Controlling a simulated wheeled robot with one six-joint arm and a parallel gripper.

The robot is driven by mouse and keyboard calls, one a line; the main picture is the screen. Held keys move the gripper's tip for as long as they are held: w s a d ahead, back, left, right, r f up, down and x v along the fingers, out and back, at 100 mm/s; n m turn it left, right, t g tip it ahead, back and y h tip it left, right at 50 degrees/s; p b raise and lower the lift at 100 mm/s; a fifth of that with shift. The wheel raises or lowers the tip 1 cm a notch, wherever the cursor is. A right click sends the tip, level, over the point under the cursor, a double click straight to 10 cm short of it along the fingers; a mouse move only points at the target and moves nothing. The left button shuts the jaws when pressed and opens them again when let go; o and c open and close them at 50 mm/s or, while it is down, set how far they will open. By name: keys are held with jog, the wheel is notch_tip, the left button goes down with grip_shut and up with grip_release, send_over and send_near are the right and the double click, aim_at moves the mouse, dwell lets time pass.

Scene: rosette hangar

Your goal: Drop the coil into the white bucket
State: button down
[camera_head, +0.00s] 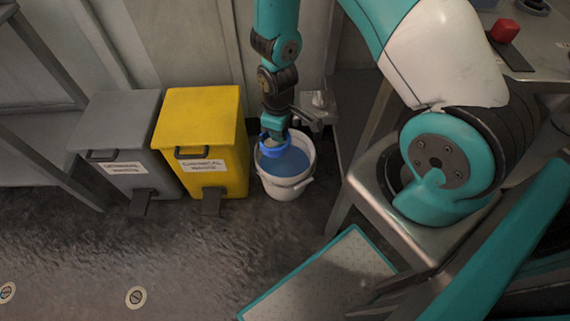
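The white bucket (286,188) stands on the floor next to the yellow bin, with a blue surface, which looks like liquid, inside it. My gripper (275,139) points down over the left back part of the bucket's mouth. A bright blue ring, which looks like the coil (272,152), hangs at the fingertips, and the gripper appears shut on it. The coil is over the bucket's opening. I cannot tell exactly how high it is above the blue surface. The fingers are small and partly hidden by the coil.
A yellow pedal bin (214,125) stands just left of the bucket, with a grey pedal bin (117,135) beyond it. A red object (503,31) lies on the worktop at upper right.

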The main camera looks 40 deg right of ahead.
jog(key=s+a+f+n+b, duration=0.2)
jog(key=f+n+b, duration=0.7)
jog(key=f+b, duration=1.85)
jog(key=w+d+f+b, duration=0.2)
jog(key=w+d, duration=0.3)
jog(key=w, duration=0.2)
jog(key=w+d+f+b, duration=0.2)
jog(key=w+d+f, duration=0.1)
jog(key=w+d, duration=0.3)
jog(key=shift+n, duration=0.3)
jog(key=shift+w+a+f+b, duration=0.15)
jog(key=shift+f+b, duration=2.75)
jog(key=shift+f, duration=1.65)
jog(key=shift+w+a+f+b, duration=0.15)
jog(key=shift+f+b, duration=2.7)
jog(key=shift+f, duration=1.7)
jog(key=c, duration=1.1)
grip_release()
jog(key=shift+d, duration=0.1)
jog(key=shift+r, duration=0.15)
